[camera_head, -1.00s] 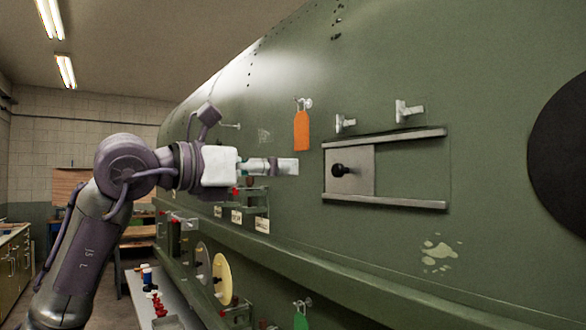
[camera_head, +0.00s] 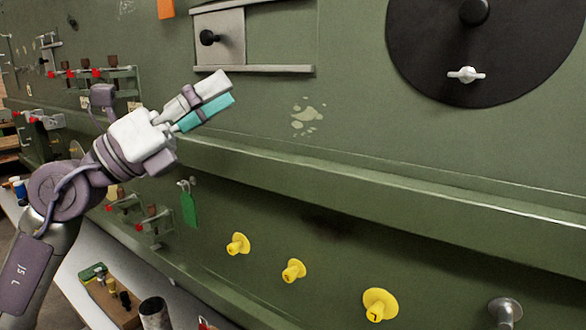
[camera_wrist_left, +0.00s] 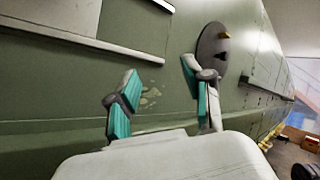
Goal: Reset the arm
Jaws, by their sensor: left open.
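My left gripper (camera_head: 207,101) is in front of the green fuselage wall (camera_head: 350,100), below the sliding panel with the black knob (camera_head: 210,37). Its two fingers with teal pads stand apart in the left wrist view (camera_wrist_left: 160,98), with nothing between them. The left arm comes in from the lower left of the head view. My right gripper does not show in any view.
A black disc (camera_head: 490,50) with a white wing handle (camera_head: 466,74) is at the upper right. Several yellow knobs (camera_head: 293,271) sit below the ledge (camera_head: 400,195). A green tag (camera_head: 189,209) hangs below the gripper. A bench (camera_head: 75,275) with items is lower left.

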